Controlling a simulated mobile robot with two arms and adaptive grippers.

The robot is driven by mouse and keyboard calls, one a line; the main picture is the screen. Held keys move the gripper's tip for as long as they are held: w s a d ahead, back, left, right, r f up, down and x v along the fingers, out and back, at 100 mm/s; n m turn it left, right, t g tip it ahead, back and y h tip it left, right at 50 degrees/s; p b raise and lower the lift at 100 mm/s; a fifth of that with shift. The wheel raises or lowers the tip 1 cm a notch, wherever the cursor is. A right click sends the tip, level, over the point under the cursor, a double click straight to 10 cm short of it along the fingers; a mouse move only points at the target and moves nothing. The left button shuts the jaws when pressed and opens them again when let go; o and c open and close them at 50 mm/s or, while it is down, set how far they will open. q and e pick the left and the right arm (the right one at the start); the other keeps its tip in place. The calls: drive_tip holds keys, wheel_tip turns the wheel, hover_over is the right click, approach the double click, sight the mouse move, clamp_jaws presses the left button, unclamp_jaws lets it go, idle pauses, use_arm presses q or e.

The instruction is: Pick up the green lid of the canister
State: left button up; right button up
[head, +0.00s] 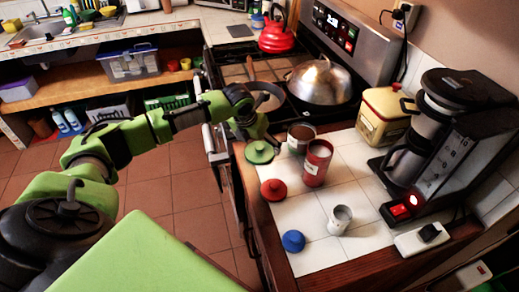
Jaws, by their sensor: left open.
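The green lid (259,152) lies flat on the white tiled counter, near its left edge, with a small knob on top. My left gripper (256,134) is just above and behind the lid, pointing down, open and empty. Whether its fingertips touch the lid cannot be told. An open canister (301,139) with a dark inside stands right of the lid; its lower part is partly hidden by the red canister (317,165). My right gripper is not in view.
A red lid (273,190), a blue lid (293,241) and a small white canister (340,218) are nearer on the counter. A coffee maker (450,140) and a yellow tin (383,116) stand right. The stove (235,52) with pans is behind.

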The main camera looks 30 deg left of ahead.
sight(259, 147)
use_arm(q)
drive_tip(key=shift+x, duration=1.15)
drive_tip(key=shift+f, duration=0.35)
drive_tip(key=shift+w, duration=0.1)
drive_tip(key=shift+c, duration=1.2)
drive_tip(key=c, duration=0.7)
drive_tip(key=shift+c, duration=0.2)
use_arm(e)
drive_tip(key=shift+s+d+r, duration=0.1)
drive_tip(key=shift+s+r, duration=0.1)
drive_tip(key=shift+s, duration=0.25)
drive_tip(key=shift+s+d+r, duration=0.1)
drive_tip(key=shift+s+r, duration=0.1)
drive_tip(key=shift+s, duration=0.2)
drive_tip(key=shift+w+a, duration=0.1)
